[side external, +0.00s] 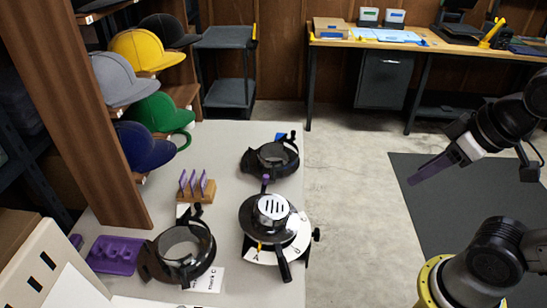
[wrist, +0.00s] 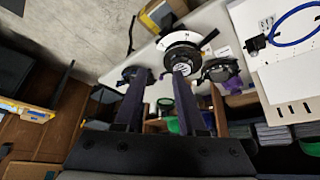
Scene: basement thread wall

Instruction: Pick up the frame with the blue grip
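A black ring-shaped frame (side external: 253,164) lies at the far end of the grey-white table. A small blue patch (side external: 279,136) shows at its back edge; I cannot tell whether it is a grip or something behind. A second black frame (side external: 205,262) lies at the near left, with no blue visible on it. In the wrist view, dark ring-shaped frames (wrist: 222,75) appear beyond the fingers, their grip colours unclear. My gripper (wrist: 160,84) is open, its two dark purple fingers apart with nothing held. In the side view my gripper (side external: 416,178) is right of the table, over the floor, well apart from the frames.
A round black station (side external: 250,222) with a white lettered plate stands mid-table. A wooden block with purple pieces (side external: 197,187) and a purple tray (side external: 113,255) are left. Caps hang on a wooden shelf (side external: 95,110). A workbench (side external: 440,44) stands behind. The floor between is clear.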

